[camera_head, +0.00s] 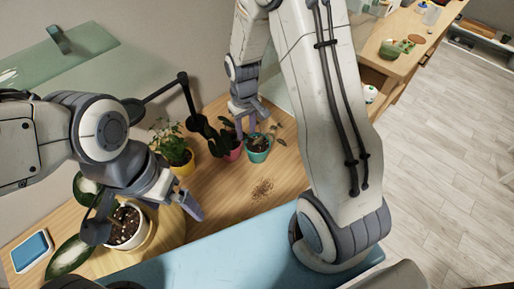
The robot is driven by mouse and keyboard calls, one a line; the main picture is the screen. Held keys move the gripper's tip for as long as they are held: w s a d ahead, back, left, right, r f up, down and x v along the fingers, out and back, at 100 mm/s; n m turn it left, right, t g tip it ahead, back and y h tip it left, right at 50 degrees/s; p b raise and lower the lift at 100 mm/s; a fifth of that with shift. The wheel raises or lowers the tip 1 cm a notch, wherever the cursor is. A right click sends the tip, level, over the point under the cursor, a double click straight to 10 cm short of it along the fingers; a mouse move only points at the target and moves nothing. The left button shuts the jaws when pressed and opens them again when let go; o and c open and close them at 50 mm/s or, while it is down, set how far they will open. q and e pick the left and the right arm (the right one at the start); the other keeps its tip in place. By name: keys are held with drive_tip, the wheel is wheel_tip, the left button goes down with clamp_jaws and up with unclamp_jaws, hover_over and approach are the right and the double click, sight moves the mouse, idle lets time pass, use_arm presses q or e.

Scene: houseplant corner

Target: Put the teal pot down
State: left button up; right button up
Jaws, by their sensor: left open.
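The teal pot (258,156), with dark soil and a small plant, is at the middle of the wooden table, just right of a pink-red pot (233,154). My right gripper (248,132) points down at the teal pot's rim, its fingers by the rim and the plant. Whether the fingers grip the rim is too small to tell, and so is whether the pot's base touches the table. My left gripper (178,198) is open and empty, beside and above a white pot (127,240) with brown soil at the left.
A yellow pot (184,164) with a leafy plant stands left of the pink-red pot. Spilled soil (262,189) lies on the wooden table (225,205). The table right of the spill is partly hidden by my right arm.

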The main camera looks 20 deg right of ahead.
sight(247, 148)
wheel_tip(247, 148, down, 2)
drive_tip(key=shift+f, duration=0.25)
wheel_tip(247, 148, down, 4)
drive_tip(key=p, duration=0.2)
drive_tip(key=shift+s+f+p, duration=0.1)
drive_tip(key=shift+f+p, duration=0.15)
drive_tip(key=shift+p, duration=0.15)
drive_tip(key=shift+f, duration=0.35)
clamp_jaws()
idle(0.7)
